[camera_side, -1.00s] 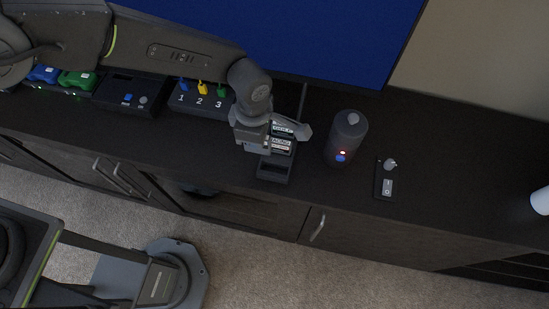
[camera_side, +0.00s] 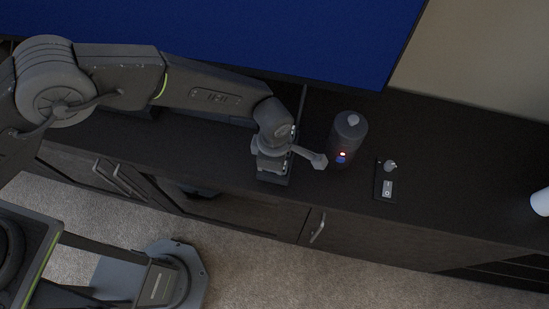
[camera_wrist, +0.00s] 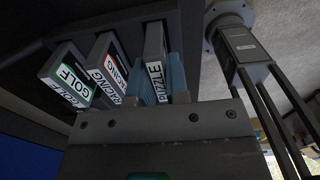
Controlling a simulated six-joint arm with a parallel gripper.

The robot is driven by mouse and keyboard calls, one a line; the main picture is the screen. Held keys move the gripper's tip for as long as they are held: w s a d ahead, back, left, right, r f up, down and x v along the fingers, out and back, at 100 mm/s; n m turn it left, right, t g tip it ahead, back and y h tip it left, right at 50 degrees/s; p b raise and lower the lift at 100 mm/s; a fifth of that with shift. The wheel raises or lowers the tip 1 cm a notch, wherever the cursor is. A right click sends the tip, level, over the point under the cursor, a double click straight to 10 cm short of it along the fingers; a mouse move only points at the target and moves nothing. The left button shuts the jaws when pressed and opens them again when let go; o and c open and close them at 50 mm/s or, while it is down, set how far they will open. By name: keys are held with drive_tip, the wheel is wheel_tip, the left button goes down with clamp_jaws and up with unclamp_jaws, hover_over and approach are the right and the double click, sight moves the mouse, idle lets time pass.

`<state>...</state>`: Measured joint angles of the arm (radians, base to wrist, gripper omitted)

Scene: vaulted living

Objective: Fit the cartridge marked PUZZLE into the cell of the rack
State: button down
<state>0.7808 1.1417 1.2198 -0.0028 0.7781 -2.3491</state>
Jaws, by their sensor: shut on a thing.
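The dark rack (camera_side: 273,181) stands on the cabinet top, mostly hidden under my arm in the side view. In the wrist view, the PUZZLE cartridge (camera_wrist: 154,55) has a white label and sits between the two bluish fingers of my gripper (camera_wrist: 162,78), which is shut on it. The GOLF cartridge (camera_wrist: 68,78), with a green label, and the RACING cartridge (camera_wrist: 108,68), with a red label, stand beside it in a row. My gripper (camera_side: 272,166) is over the front end of the rack. Whether PUZZLE is seated in the cell cannot be told.
A dark cylinder (camera_side: 348,135) with a red light stands right of the rack. A small switch box (camera_side: 386,182) lies further right. The cabinet's front edge is close to the rack. A large blue screen (camera_side: 300,35) stands behind.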

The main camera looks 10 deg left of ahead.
drive_tip(key=shift+f, duration=0.15)
drive_tip(key=c, duration=1.1)
unclamp_jaws()
wheel_tip(320, 180, up, 12)
drive_tip(key=shift+r, duration=0.2)
